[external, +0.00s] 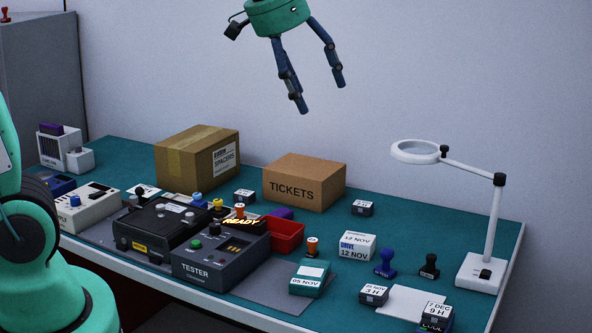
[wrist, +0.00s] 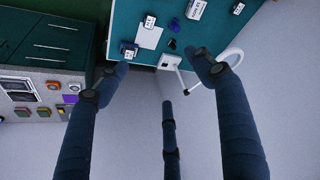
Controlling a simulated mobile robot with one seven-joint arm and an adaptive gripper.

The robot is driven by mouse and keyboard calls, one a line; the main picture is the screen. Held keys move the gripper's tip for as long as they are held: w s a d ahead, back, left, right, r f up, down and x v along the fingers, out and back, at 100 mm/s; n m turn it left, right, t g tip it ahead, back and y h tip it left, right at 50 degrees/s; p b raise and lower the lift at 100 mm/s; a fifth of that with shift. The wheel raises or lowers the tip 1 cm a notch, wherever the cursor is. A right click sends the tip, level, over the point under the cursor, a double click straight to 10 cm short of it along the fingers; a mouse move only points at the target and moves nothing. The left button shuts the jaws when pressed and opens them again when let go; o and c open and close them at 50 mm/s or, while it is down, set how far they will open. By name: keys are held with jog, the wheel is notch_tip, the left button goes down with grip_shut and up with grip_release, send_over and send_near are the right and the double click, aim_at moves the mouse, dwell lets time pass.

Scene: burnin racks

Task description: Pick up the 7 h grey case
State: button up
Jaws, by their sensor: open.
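My gripper (external: 320,95) is open and empty, high above the table near the back wall. Its spread fingers also show in the wrist view (wrist: 160,72). No label I can read says 7 H. Two small dark grey cases with unreadable labels stand at the back: one right of the tickets box (external: 362,208), one left of it (external: 244,196). A grey case marked 3 H (external: 374,295) stands beside the white pad. A grey case marked 9 H (external: 436,315) stands at the front right corner, also in the wrist view (wrist: 128,50).
The tickets box (external: 304,190) and spacers box (external: 185,165) stand at the back. A white magnifier lamp (external: 484,272) rises at the right edge. The black tester (external: 215,262), red bin (external: 287,237), drive case (external: 357,247) and blue stamp (external: 385,265) crowd the middle.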

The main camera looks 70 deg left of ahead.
jog(key=w+a+f+n+p, duration=0.1)
jog(key=w+a+f, duration=0.2)
jog(key=w+a, duration=0.3)
jog(key=w+a+f+n+g+p, duration=0.1)
jog(key=w+a+f, duration=0.3)
jog(key=w+a, duration=0.3)
jog(key=w+a+f+n+p, duration=0.1)
jog(key=w+a+f+n, duration=0.15)
jog(key=w+a, duration=0.35)
jog(key=w+a+f+n+p, duration=0.1)
jog(key=w+a+f+p, duration=0.1)
jog(key=a+f, duration=0.9)
jog(key=w+a+f+n+p, duration=0.1)
jog(key=w+a+f, duration=0.3)
jog(key=a+f, duration=0.7)
jog(key=shift+w+f+g+y+p, duration=0.2)
jog(key=shift+f+g+y+p, duration=0.15)
jog(key=shift+f, duration=0.25)
jog(key=shift+f+n, duration=0.15)
jog(key=shift+n, duration=0.1)
send_over(362, 204)
jog(key=s, duration=0.2)
jog(key=shift+w+d+f, duration=0.1)
jog(key=shift+f, duration=1.9)
jog(key=shift+w+d+f, duration=0.1)
jog(key=shift+f, duration=1.85)
jog(key=shift+f, duration=0.1)
jog(key=shift+p+x, duration=0.45)
jog(key=shift+x, duration=2.1)
